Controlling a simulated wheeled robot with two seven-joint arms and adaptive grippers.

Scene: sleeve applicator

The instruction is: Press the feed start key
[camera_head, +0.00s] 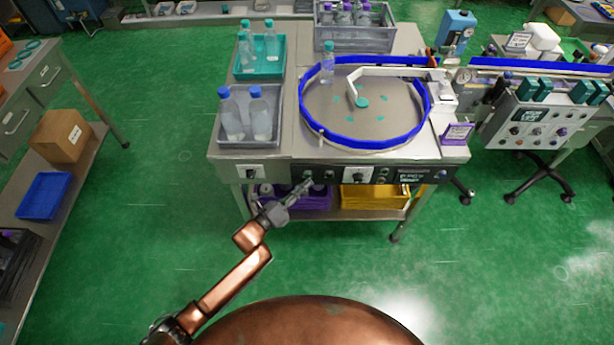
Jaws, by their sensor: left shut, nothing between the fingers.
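The front control panel (400,175) of the turntable machine carries small keys and a knob (358,175). Their labels are too small to read, so I cannot tell which is the feed start key. A small dark key (329,174) sits just right of my left gripper. My left gripper (307,180) is shut and empty, its tips at the left part of the panel by a greenish key (308,173). I cannot tell whether the tips touch that key. My right gripper is out of view.
The turntable (385,120) has a blue rim and one bottle (328,62) at its upper left. A grey tray (218,138) and a teal tray (239,71) hold bottles. Below the panel are purple and yellow bins (375,198). Green floor in front is clear.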

